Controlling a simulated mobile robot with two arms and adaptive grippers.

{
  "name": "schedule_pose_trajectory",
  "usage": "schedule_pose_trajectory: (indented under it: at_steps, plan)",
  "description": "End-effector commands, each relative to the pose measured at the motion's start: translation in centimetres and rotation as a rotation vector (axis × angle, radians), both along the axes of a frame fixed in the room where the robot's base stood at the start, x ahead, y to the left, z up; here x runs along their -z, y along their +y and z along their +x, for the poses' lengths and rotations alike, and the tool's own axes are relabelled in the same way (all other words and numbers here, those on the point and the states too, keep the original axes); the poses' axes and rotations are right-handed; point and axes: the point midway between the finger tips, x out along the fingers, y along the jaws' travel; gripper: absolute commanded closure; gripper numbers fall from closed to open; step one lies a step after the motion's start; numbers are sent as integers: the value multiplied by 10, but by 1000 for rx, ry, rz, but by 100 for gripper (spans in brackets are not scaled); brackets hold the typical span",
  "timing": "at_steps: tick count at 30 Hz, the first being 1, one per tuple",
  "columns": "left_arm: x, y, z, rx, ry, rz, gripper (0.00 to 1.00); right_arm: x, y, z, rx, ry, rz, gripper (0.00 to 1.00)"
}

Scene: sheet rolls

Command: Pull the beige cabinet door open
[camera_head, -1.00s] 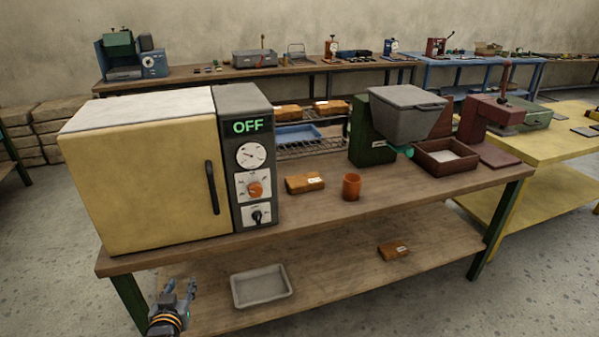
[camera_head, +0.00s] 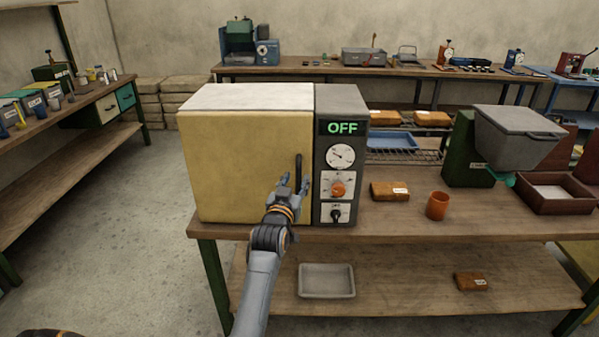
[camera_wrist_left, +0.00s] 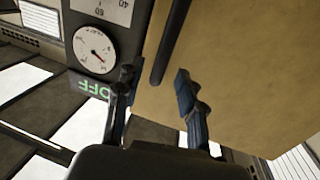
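The beige cabinet door (camera_head: 240,165) is closed on the box-shaped cabinet, and its black upright handle (camera_head: 298,165) is near the door's right edge. My left gripper (camera_head: 293,182) is in front of the handle's lower part. In the left wrist view, my left gripper (camera_wrist_left: 155,76) has its two fingers spread apart, and the dark handle (camera_wrist_left: 172,40) shows between the fingertips. I cannot tell whether either finger touches it. My right gripper is not in view.
A grey control panel (camera_head: 341,200) reading OFF adjoins the door on the right. The wooden workbench (camera_head: 400,222) also bears a brown package (camera_head: 389,191) and an orange cup (camera_head: 437,205). A grey tray (camera_head: 326,281) is on the lower shelf. Floor left of the bench is clear.

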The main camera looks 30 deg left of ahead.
Motion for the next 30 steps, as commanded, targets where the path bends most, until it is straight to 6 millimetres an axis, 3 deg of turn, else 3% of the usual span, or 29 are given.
schedule_pose_trajectory:
  at_steps: [3, 9, 21, 27, 30]
  plan:
    - [-1, 7, 18, -1, 1, 0, 61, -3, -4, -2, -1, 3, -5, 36]
    - [0, 13, 34, 0, 0, 0, 61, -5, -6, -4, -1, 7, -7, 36]
    - [0, 15, 39, 0, 0, 1, 61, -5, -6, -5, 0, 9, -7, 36]
    - [0, 14, 39, 0, 0, 1, 100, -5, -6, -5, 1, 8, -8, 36]
    - [0, 14, 39, 0, 0, 1, 100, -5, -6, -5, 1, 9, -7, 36]
